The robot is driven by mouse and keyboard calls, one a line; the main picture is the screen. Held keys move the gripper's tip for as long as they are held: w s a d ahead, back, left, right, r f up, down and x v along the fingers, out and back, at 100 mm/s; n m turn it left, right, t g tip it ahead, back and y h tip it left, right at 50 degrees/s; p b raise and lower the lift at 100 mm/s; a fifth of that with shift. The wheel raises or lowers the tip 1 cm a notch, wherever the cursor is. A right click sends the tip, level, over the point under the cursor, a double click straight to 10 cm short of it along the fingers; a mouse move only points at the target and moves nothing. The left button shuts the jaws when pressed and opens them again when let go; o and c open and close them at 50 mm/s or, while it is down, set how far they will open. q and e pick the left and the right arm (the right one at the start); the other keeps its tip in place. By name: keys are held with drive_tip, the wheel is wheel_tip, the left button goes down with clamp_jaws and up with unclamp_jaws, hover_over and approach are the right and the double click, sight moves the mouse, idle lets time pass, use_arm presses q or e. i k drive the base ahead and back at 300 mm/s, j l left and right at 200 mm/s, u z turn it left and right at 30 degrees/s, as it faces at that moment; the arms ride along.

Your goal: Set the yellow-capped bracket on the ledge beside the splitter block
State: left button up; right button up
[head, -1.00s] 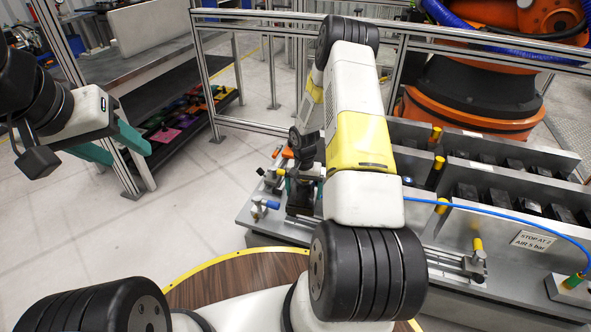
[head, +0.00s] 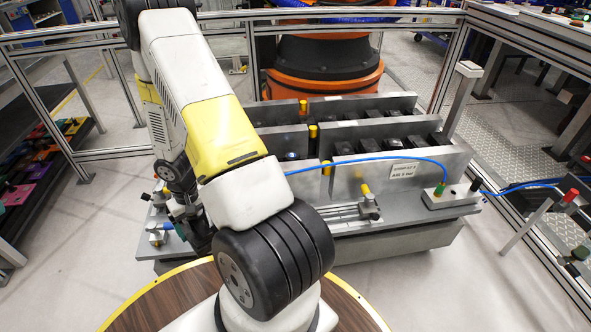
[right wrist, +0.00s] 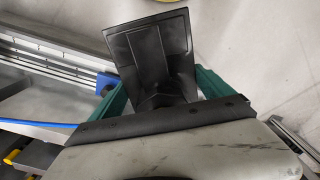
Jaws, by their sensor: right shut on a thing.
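My right gripper (right wrist: 163,92) has its green fingers on both sides of a dark, flat-faced piece (right wrist: 150,55) and is shut on it. No yellow cap shows on this piece, so I cannot tell whether it is the bracket. In the head view the right gripper (head: 194,222) is low at the fixture's left end, partly hidden by my arm. A small metal fitting with a yellow cap (head: 367,203) stands on the fixture's front ledge (head: 410,213). A silver block (head: 450,195) with a green fitting and blue hose, seemingly the splitter block, sits at the ledge's right end. My left gripper is out of view.
Grey fixture walls (head: 430,165) with dark parts and yellow posts rise behind the ledge. A blue hose (head: 385,157) arches in front of them. An orange robot base (head: 325,75) stands behind. The ledge between yellow-capped fitting and block looks clear.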

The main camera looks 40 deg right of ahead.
sight(405, 207)
drive_tip(key=k+l+z, duration=0.1)
drive_tip(key=l+z, duration=0.9)
drive_tip(key=i+l, duration=0.1)
drive_tip(key=l, duration=0.45)
drive_tip(key=i+l+z, duration=0.1)
drive_tip(key=l, duration=0.45)
drive_tip(key=i+l, duration=0.1)
drive_tip(key=l, duration=0.45)
